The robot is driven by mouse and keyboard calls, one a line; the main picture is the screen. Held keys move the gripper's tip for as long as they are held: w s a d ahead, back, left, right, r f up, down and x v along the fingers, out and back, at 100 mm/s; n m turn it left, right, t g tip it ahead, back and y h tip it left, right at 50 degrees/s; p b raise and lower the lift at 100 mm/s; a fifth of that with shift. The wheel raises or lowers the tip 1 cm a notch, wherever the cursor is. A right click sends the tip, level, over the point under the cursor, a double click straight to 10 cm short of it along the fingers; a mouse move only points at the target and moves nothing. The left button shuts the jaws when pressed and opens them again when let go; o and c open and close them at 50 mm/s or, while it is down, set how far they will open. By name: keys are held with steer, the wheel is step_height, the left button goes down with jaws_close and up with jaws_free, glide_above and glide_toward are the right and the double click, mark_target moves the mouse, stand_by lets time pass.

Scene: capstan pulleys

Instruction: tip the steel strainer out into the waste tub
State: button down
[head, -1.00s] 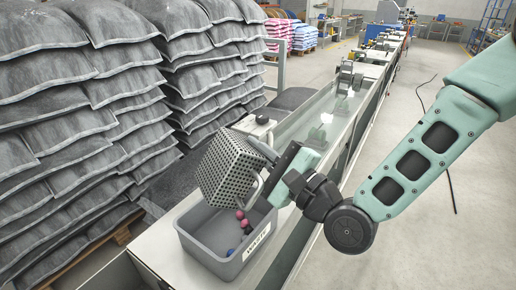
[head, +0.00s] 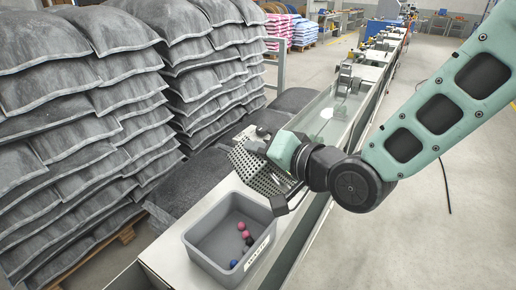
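The steel strainer (head: 252,170) is a perforated metal basket, tilted, just beyond the far rim of the waste tub. My gripper (head: 269,150) is at its upper right side and holds it; the fingertips are largely hidden. The strainer's inside is turned from view, so I cannot tell whether anything is in it.
The tub stands on a pale narrow bench (head: 160,255). A long trough with clear panels (head: 325,125) and pulley fittings (head: 346,75) runs away behind the strainer. Stacked grey sacks (head: 75,120) rise on the left. Open floor (head: 455,165) lies on the right.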

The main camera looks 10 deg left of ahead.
steer(key=r+n+h, duration=0.1)
steer(key=n+t, duration=0.1)
steer(key=n, duration=0.1)
steer(key=shift+a+r+h+b, duration=0.1)
steer(key=shift+r+h+b, duration=0.25)
steer(key=shift+r+h, duration=0.05)
steer(key=shift+r+n+h, duration=0.45)
steer(key=shift+n+h, duration=0.05)
steer(key=shift+n, duration=0.3)
steer(key=shift+r+n+t+h+p, duration=0.4)
steer(key=shift+r+n+h+p, duration=0.3)
steer(key=shift+n+p, duration=0.3)
steer(key=shift+r+p, duration=0.15)
steer(key=shift+p, duration=0.2)
steer(key=shift+t, duration=0.3)
steer(key=shift+f, duration=0.2)
